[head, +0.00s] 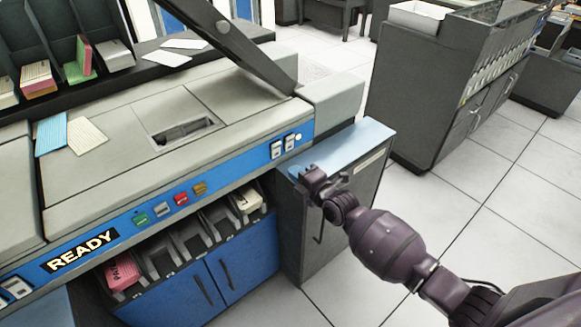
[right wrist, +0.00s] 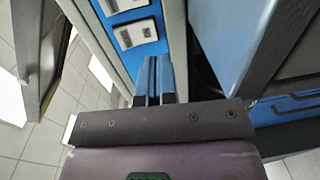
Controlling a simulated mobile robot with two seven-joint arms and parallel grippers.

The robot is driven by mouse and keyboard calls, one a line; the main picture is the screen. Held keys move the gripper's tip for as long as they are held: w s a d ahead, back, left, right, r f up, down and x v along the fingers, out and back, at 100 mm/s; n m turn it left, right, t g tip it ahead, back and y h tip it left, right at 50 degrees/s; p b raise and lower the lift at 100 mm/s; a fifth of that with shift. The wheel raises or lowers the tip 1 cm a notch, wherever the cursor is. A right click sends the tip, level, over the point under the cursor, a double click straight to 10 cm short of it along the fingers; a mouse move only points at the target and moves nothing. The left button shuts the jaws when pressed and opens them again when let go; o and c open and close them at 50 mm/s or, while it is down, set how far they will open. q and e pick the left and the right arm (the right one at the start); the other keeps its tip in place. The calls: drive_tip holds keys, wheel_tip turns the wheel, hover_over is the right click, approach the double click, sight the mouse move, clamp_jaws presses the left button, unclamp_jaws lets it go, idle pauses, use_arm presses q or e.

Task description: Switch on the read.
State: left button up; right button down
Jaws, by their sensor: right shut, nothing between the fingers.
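The machine's blue front panel (head: 205,178) carries two white rocker switches (head: 282,149) side by side near its right end. They also show in the right wrist view (right wrist: 136,33), at the top, just beyond my fingertips. Their labels are too small to read, and I cannot tell their positions. My right gripper (head: 311,178) is shut and empty, in front of the panel's right end, below and right of the switches. In the right wrist view its fingertips (right wrist: 157,62) appear close below the nearer switch; contact is not visible. My left gripper is out of view.
Farther left are coloured buttons (head: 180,199) and a READY sign (head: 83,251). A grey cabinet with a blue top (head: 345,147) stands beside the machine. Cards (head: 87,136) lie on the machine.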

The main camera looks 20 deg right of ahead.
drive_tip(key=s+d+f, duration=0.1)
drive_tip(key=s+d, duration=0.1)
drive_tip(key=s, duration=0.5)
drive_tip(key=shift+s+d+f+p, duration=0.15)
drive_tip(key=shift+s+d+p, duration=0.05)
drive_tip(key=shift+d+p, duration=0.15)
drive_tip(key=s+d+f+m+g+h, duration=0.1)
drive_tip(key=s+f+m+g+h, duration=0.1)
drive_tip(key=s+m, duration=0.8)
drive_tip(key=s+d+f+m+g+h+p, duration=0.1)
drive_tip(key=s+d+f+m+g+h, duration=0.1)
drive_tip(key=s+m, duration=0.8)
drive_tip(key=s+f+g+h, duration=0.1)
drive_tip(key=s+f, duration=0.1)
drive_tip(key=s, duration=0.6)
drive_tip(key=shift+m+h+p, duration=0.3)
drive_tip(key=shift+m+h, duration=0.1)
drive_tip(key=shift+d, duration=0.1)
